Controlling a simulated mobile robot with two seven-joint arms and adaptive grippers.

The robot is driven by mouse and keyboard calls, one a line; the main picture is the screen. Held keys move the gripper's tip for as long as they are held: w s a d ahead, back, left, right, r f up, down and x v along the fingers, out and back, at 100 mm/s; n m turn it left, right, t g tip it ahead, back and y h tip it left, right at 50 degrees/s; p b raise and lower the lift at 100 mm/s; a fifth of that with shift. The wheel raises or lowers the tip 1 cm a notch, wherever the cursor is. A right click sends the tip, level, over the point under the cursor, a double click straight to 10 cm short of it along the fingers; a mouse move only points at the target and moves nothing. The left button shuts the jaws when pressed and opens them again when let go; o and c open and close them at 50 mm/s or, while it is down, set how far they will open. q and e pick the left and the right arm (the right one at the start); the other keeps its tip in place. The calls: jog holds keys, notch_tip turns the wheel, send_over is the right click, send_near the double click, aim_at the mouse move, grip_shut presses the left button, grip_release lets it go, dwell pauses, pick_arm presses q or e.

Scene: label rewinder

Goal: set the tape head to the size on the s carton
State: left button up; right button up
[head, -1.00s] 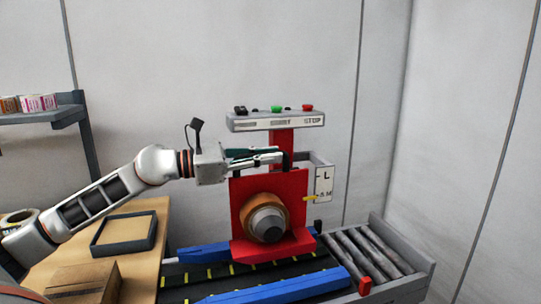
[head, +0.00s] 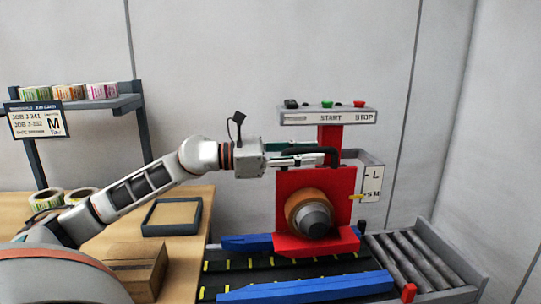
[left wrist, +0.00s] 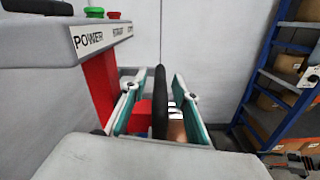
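The red tape head (head: 287,187) carries a grey and orange roller (head: 314,214) and stands above the conveyor. A black handle bar (head: 324,151) tops it; in the left wrist view the bar (left wrist: 160,100) runs between my fingers. My left gripper (head: 308,158) is open around the bar, with gaps showing on both sides (left wrist: 158,108). A white size plate (head: 372,182) bears L above smaller letters that look like S and M. A yellow pointer (head: 356,197) sits by the lower letters. A brown carton (head: 133,268) lies on the table; no size shows on it. My right gripper is out of view.
The button panel (head: 327,117) with START and STOP is just above my gripper. Blue rails (head: 305,287) flank the belt, and rollers (head: 418,260) lie at right. A job card (head: 38,120) with a large M hangs on the shelf. A tray (head: 171,232) is on the table.

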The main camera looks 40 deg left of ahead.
pick_arm(q)
jog(key=v, duration=1)
dwell(0.5)
